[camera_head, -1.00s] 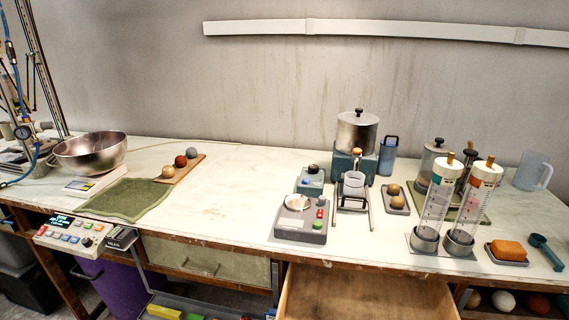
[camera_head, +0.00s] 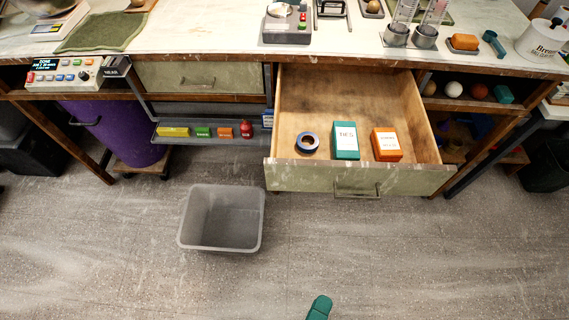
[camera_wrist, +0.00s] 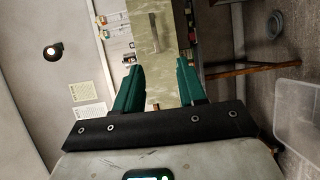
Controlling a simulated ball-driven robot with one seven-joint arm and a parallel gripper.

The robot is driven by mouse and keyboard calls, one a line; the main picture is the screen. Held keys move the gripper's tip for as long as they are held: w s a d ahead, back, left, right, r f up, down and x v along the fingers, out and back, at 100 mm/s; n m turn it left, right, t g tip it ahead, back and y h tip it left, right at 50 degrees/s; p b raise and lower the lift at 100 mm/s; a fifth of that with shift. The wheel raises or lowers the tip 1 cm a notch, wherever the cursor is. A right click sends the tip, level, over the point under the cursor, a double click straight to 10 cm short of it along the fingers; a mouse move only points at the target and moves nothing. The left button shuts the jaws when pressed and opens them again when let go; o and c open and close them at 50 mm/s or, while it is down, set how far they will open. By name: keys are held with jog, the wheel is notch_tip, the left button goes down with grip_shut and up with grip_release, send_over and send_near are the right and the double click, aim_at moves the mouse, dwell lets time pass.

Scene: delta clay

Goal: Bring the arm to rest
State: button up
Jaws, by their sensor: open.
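My gripper (camera_wrist: 158,64) is open in the wrist view, with two teal fingers spread apart and nothing between them. Beyond the fingers is a pale green panel with a dark handle (camera_wrist: 154,34). In the head view only a teal tip of my gripper (camera_head: 320,308) shows at the bottom edge, over the floor, apart from the bench and the bin. The rest of my arm is out of the head view.
An open drawer (camera_head: 358,180) juts out from the bench, holding a tape roll (camera_head: 307,142), a teal box (camera_head: 345,141) and an orange box (camera_head: 386,145). An empty grey bin (camera_head: 186,226) stands on the floor. A purple barrel (camera_head: 118,130) is under the bench. Floor in front is clear.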

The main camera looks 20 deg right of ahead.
jog(key=w+d+f+m+g+y+p, duration=0.1)
jog(key=d+m+g+y, duration=0.4)
jog(key=d, duration=0.5)
jog(key=w+d+f+m+g+y+p, duration=0.2)
jog(key=d+g+y, duration=0.4)
jog(key=d, duration=0.3)
jog(key=f+m, duration=0.1)
jog(key=m, duration=0.1)
jog(key=shift+w+d+f+m+g+y, duration=0.2)
jog(key=shift+d+m+g+y, duration=0.1)
jog(key=shift+d+m+g, duration=0.1)
